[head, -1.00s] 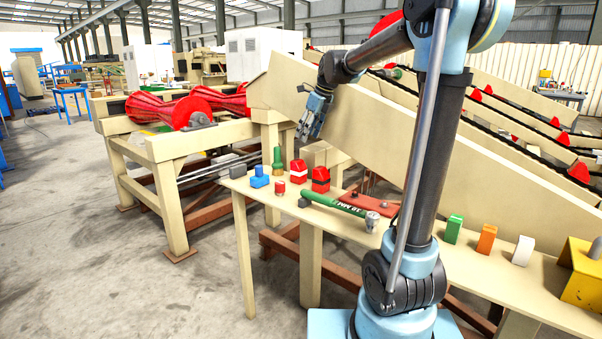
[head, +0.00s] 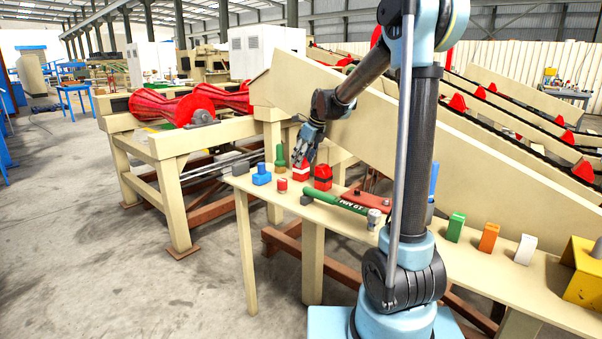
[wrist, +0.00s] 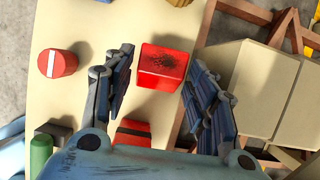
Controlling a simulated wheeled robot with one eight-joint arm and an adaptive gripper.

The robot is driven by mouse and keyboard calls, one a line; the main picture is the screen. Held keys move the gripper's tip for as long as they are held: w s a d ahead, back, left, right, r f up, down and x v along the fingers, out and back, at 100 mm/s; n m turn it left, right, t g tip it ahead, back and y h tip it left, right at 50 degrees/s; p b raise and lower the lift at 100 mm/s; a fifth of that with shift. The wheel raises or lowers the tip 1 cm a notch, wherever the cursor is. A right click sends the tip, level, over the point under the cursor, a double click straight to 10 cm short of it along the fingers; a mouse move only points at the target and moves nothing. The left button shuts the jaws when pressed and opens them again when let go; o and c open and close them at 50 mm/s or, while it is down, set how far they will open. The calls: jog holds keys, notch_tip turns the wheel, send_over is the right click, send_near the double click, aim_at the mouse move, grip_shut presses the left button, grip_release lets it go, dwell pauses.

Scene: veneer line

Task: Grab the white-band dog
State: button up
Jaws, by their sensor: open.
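The white-band dog (head: 302,174) is a red block on the beige bench, partly hidden by my gripper (head: 303,158) in the head view. In the wrist view a red block (wrist: 163,67) with a dark smudge on top lies between my open fingers, with gaps on both sides; its white band does not show there. My gripper is above it, pointing down and empty. A second red dog with a black band (head: 323,178) stands just to the right; it also shows in the wrist view (wrist: 132,132), partly hidden by my gripper.
A red cylinder with a white mark (head: 282,186), a blue piece (head: 261,175) and a green-topped piece (head: 280,158) stand close by. Green (head: 455,227), orange (head: 489,238) and white (head: 525,249) blocks stand further right.

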aim_at(302, 174)
jog(key=shift+x, duration=1.8)
jog(key=c, duration=1.2)
jog(key=shift+o, duration=0.2)
